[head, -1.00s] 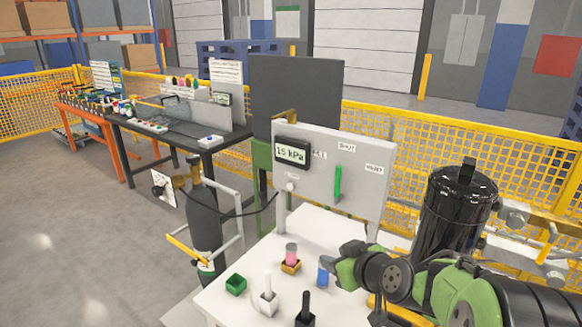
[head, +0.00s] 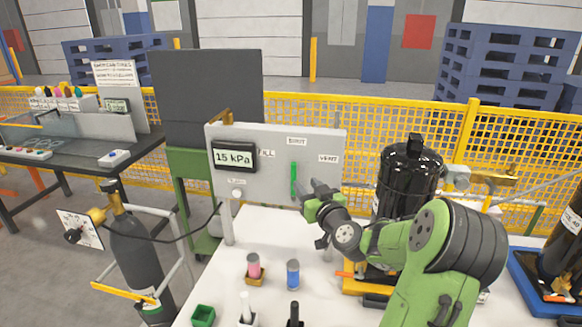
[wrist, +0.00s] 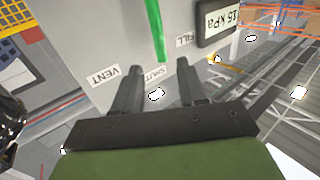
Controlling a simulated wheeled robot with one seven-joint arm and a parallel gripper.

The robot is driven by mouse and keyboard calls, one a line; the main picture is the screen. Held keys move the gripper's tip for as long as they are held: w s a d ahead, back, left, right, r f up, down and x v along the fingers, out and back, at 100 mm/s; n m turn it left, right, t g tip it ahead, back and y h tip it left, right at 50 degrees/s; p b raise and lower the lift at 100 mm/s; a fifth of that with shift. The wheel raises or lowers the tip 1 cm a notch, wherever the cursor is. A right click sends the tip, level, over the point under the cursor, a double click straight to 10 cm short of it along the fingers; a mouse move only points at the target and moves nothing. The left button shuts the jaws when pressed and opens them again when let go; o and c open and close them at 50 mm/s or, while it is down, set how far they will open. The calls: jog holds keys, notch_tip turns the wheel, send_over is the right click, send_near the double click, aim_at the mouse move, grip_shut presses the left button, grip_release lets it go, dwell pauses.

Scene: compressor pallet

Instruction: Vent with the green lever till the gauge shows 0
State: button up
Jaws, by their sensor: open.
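The green lever (head: 294,180) stands upright on the grey panel (head: 220,190), below the SHUT label (head: 297,141). The gauge (head: 234,157) reads 15 kPa. My gripper (head: 308,190) is just right of the lever in the head view. In the wrist view, which shows the panel upside down, my gripper (wrist: 158,66) is open and empty. The lever (wrist: 157,30) appears beyond the gap between its fingers; I cannot tell whether they touch it.
A white table (head: 240,237) below the panel holds a green box (head: 203,316), a pink cylinder (head: 254,266) and a blue one (head: 293,274). A black tank (head: 407,180) stands to the right. A dark gas cylinder (head: 140,255) is on the left, with a hose to the panel.

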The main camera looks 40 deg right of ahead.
aim_at(295, 172)
jog(key=p+x, duration=0.1)
jog(key=x, duration=0.8)
jog(key=shift+w+p, duration=0.3)
jog(key=shift+p, duration=0.05)
jog(key=shift+c, duration=0.3)
grip_shut()
